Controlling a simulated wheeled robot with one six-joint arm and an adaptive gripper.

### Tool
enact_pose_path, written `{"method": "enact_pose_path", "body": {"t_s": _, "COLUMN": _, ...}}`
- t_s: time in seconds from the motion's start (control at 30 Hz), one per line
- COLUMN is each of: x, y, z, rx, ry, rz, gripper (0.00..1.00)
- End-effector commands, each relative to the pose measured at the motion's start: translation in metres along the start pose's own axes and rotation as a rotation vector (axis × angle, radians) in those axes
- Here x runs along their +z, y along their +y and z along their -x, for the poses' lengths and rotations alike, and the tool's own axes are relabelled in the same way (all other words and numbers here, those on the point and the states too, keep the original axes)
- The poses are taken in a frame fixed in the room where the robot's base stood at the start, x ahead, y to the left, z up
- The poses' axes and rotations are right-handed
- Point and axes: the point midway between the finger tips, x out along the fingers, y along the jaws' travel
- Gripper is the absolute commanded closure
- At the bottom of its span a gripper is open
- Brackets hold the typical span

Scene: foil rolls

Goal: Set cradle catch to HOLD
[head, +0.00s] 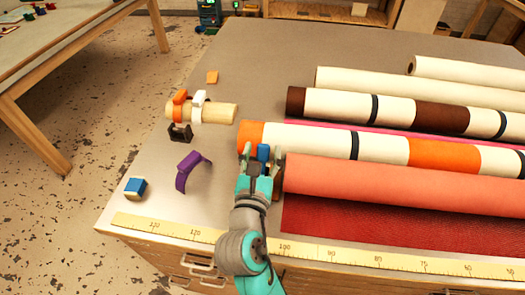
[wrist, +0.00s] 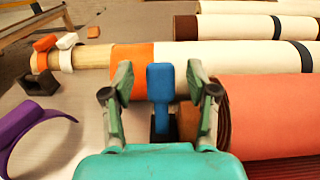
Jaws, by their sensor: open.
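A blue upright lever (wrist: 160,84) on a dark base (wrist: 160,125) stands beside the orange-banded end of a white roll (wrist: 185,55); I take it to be the cradle catch. The lever also shows in the head view (head: 263,151). My gripper (head: 262,157) is open, and in the wrist view (wrist: 161,78) its two fingers stand on either side of the lever, with a visible gap on both sides. No HOLD marking can be read. The lower part of the dark base is partly hidden by my gripper.
A purple curved band (head: 190,172) and a blue block (head: 135,187) lie to the left. A coral roll (head: 400,182) lies close on the right. A yellow ruler (head: 330,253) runs along the front edge.

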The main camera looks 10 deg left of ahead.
Motion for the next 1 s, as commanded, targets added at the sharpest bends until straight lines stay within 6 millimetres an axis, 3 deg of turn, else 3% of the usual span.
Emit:
{"method": "enact_pose_path", "body": {"t_s": 0.37, "x": 0.0001, "y": -0.0004, "z": -0.0057, "rx": -0.001, "ry": 0.0, "rz": 0.0, "gripper": 0.42}}
{"method": "enact_pose_path", "body": {"t_s": 0.6, "x": 0.0001, "y": -0.0004, "z": -0.0056, "rx": 0.0, "ry": 0.0, "rz": 0.0, "gripper": 0.99}}
{"method": "enact_pose_path", "body": {"t_s": 1.0, "x": 0.0001, "y": -0.0004, "z": -0.0056, "rx": 0.0, "ry": 0.0, "rz": 0.0, "gripper": 1.0}}
